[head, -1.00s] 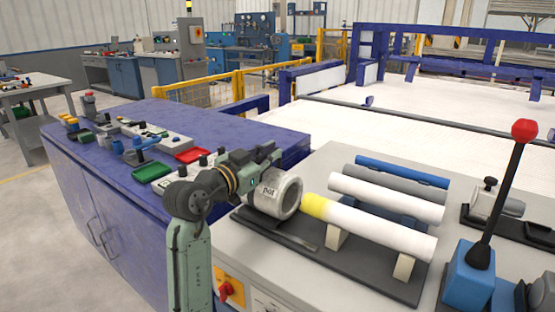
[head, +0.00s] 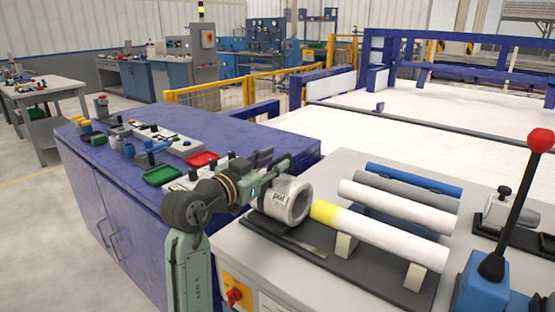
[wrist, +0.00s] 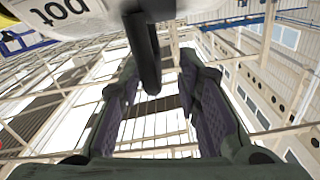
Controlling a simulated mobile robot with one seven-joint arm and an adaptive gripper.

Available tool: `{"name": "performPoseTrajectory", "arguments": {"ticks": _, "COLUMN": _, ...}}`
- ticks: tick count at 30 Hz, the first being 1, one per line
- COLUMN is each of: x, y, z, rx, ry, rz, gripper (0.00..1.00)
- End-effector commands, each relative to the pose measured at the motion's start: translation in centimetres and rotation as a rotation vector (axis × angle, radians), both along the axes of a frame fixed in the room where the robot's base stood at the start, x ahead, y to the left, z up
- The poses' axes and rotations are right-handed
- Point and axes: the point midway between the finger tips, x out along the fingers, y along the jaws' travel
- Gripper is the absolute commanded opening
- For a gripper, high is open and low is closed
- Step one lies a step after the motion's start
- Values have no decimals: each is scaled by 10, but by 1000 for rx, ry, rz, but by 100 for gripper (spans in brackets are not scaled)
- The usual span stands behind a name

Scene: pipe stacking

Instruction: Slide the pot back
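The pot (head: 292,205) is a pale, hollow cylinder with "pot" written on its side. It stands at the left end of a dark base plate, its open end facing the yellow end of a white pipe (head: 385,238). My gripper (head: 276,160) is at the pot's upper back side. In the wrist view, the pot (wrist: 62,10) fills the upper left. A dark bar, seemingly its handle (wrist: 146,55), shows between the spread fingers of my gripper (wrist: 158,78). The fingers stand apart from the bar.
A second white pipe (head: 400,202), a grey pipe (head: 410,186) and a blue pipe (head: 415,179) lie behind the first. A red-knobbed lever (head: 515,200) rises at right. A blue cabinet (head: 240,140) with trays stands at left.

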Motion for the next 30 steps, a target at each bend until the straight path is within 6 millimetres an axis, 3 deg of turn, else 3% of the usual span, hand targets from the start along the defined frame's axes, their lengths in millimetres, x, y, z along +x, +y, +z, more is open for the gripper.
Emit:
{"name": "performPoseTrajectory", "arguments": {"ticks": 6, "x": -39, "y": 31, "z": 0, "rx": -2, "ry": 0, "rz": 6, "gripper": 31}}
{"name": "performPoseTrajectory", "arguments": {"ticks": 13, "x": -68, "y": 52, "z": 0, "rx": 0, "ry": -1, "rz": 4, "gripper": 31}}
{"name": "performPoseTrajectory", "arguments": {"ticks": 27, "x": -77, "y": 58, "z": 0, "rx": 0, "ry": 0, "rz": 2, "gripper": 31}}
{"name": "performPoseTrajectory", "arguments": {"ticks": 30, "x": -76, "y": 68, "z": 8, "rx": -15, "ry": -23, "rz": 51, "gripper": 31}}
